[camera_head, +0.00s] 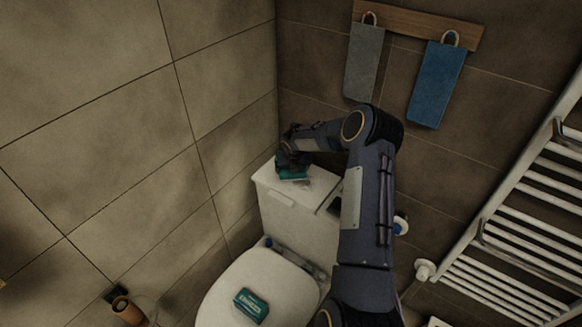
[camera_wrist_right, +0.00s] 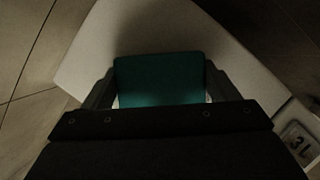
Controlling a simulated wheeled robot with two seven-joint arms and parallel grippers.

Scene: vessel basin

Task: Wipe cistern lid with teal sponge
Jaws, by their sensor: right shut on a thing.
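The white cistern lid (camera_head: 268,178) tops the toilet tank in the corner. My right gripper (camera_head: 291,172) is over the lid, shut on the teal sponge (camera_head: 293,176). In the right wrist view the sponge (camera_wrist_right: 160,80) sits between the two fingers of the gripper (camera_wrist_right: 158,90), with the white lid (camera_wrist_right: 90,50) below it. The sponge appears to be at the lid's surface, though contact is hard to confirm. A greyish smudge (camera_head: 309,184) shows on the lid just right of the sponge. My left gripper is not in view.
A teal box (camera_head: 251,305) lies on the closed toilet seat lid (camera_head: 225,290). Grey (camera_head: 364,62) and blue (camera_head: 437,84) cloths hang on the back wall. A towel radiator (camera_head: 520,235) is at right. A brown cup (camera_head: 127,310) stands at lower left. Tiled walls stand close behind the cistern.

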